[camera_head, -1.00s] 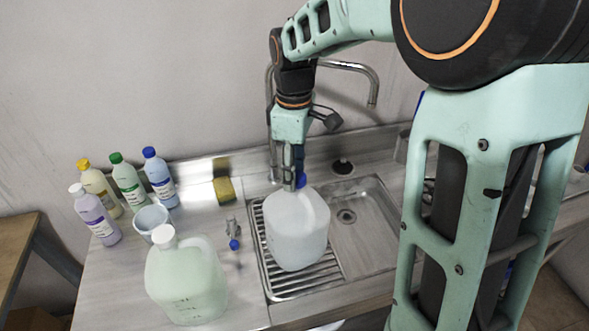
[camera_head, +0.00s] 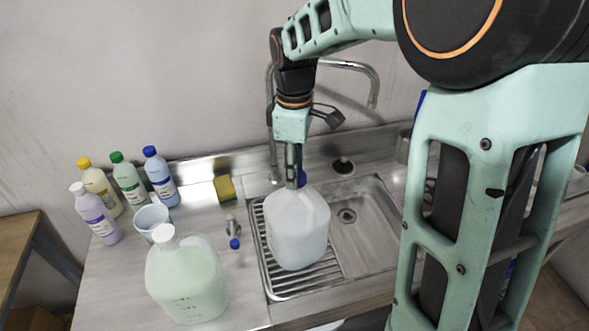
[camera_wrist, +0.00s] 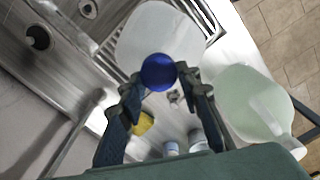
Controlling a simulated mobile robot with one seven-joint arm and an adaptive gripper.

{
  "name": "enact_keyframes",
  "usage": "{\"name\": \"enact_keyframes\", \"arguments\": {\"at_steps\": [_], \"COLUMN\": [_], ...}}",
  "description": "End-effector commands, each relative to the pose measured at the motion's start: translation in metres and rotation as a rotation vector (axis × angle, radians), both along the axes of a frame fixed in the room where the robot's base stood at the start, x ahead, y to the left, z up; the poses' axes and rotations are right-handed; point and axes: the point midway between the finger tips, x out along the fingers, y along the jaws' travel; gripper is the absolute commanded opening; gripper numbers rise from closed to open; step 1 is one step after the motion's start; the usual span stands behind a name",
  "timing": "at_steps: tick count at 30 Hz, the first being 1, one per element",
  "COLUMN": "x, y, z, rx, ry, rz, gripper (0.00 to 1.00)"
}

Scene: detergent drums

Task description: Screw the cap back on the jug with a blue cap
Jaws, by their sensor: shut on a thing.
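The jug (camera_head: 297,235) is a translucent white container standing upright on the ribbed drainboard of the sink. Its blue cap (camera_head: 302,178) is at the top of the jug's neck, partly hidden by my fingers. My gripper (camera_head: 296,182) points down over the neck and is shut on the blue cap. In the wrist view the blue cap (camera_wrist: 158,72) sits between the two fingertips, with the jug (camera_wrist: 158,32) behind it. The cap hides the neck, so I cannot tell how far it is threaded.
A pale green jug with a white cap (camera_head: 185,280) stands at the front left. Several capped bottles (camera_head: 130,185) and a cup (camera_head: 151,218) stand at the back left. A yellow sponge (camera_head: 225,188), a small blue-ended tap (camera_head: 234,242) and the faucet (camera_head: 360,72) are nearby.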

Motion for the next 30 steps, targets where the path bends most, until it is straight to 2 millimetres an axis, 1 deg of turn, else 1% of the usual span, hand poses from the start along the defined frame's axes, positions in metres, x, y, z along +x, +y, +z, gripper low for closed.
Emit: {"name": "enact_keyframes", "arguments": {"at_steps": [2,5,12,16,19,28,30], "x": [-0.0001,0.0003,0.0016,0.0020,0.0021,0.0018,0.0019], "y": [-0.0003,-0.0005,-0.0013,-0.0014,-0.0015,-0.0017,-0.0019], "z": [-0.0010,-0.0015,-0.0020,-0.0020,-0.0020,-0.0023,-0.0026], "rx": [-0.001,0.000,-0.001,0.000,0.000,-0.001,-0.001], "ry": [0.001,0.001,0.000,0.001,0.001,0.002,0.002], "rz": [-0.006,-0.065,-0.348,-0.462,-0.500,-0.511,-0.550], "gripper": [0.04,0.04,0.04,0.04,0.04,0.04,0.04]}}
